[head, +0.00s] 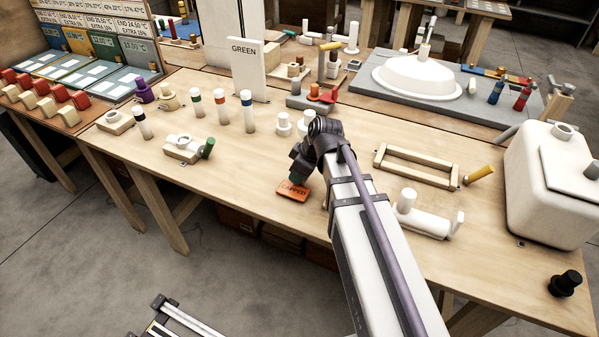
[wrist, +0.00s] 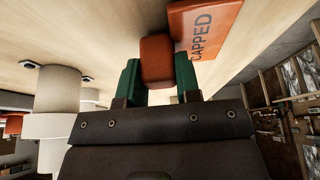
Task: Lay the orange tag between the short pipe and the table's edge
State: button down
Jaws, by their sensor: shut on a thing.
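The orange tag (head: 293,190), lettered "CAPPED", is at my gripper (head: 298,176), over the table's front part in the head view. In the wrist view my gripper's green fingers (wrist: 158,78) are shut on an orange block (wrist: 157,55) beside the tag's lettered plate (wrist: 208,28). I cannot tell whether the tag touches the tabletop. A white pipe piece with upright stubs (head: 425,222) lies near the front edge, right of my arm. A smaller white fitting with a green end (head: 188,149) lies to the left. Which one is the short pipe is not clear.
Two white caps (head: 284,125) stand just behind my gripper. A wooden frame (head: 415,166) and a white tank (head: 550,185) are to the right. Banded white pegs (head: 221,109) stand left, before the GREEN board (head: 247,68).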

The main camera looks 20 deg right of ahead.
jog(key=shift+f+b, duration=0.3)
jog(key=shift+f, duration=0.1)
jog(key=c, duration=0.7)
grip_release()
jog(key=shift+c, duration=0.2)
jog(key=shift+r, duration=0.1)
jog(key=p+v, duration=1)
jog(key=shift+r, duration=0.35)
